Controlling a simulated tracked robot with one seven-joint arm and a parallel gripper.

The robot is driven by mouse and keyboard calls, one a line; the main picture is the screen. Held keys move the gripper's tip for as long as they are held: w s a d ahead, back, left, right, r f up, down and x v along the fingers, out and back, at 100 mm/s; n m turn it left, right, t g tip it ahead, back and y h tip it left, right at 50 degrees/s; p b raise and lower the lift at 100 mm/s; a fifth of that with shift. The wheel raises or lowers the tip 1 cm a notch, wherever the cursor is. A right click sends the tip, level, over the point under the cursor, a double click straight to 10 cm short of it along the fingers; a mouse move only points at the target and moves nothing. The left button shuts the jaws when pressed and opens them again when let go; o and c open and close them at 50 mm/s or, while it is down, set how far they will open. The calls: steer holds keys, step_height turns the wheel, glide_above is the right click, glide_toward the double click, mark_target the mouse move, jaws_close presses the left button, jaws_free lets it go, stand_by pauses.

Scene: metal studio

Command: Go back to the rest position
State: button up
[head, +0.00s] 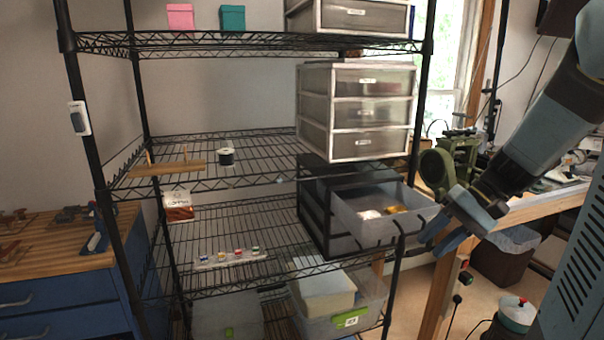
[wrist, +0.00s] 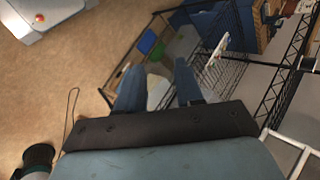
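My gripper (head: 437,236) is at the right of the head view, just beside the front right corner of a pulled-out clear drawer (head: 362,232). I cannot tell whether it touches the drawer. In the wrist view its two blue fingers (wrist: 157,78) stand apart with a gap between them, and nothing is seen gripped. The drawer holds a white item and a yellow item, and belongs to a black drawer unit (head: 313,214) on the shelf. The arm reaches in from the upper right.
A black wire shelf rack (head: 240,184) fills the middle. It carries a white-framed drawer unit (head: 357,112), a dark spool (head: 226,156), a packet (head: 178,205) and lower clear bins (head: 345,318). A wooden workbench (head: 530,208) stands at right, a blue cabinet (head: 60,300) at left.

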steer(key=s+a+r+n+t+h, duration=0.2)
steer(key=s+a+r+t+h, duration=0.1)
steer(key=s+r+t+h, duration=0.2)
steer(key=shift+s+a+r+n+h, duration=0.25)
steer(key=shift+s+r+h, duration=1.05)
steer(key=shift+s, duration=0.95)
steer(key=shift+f, duration=0.1)
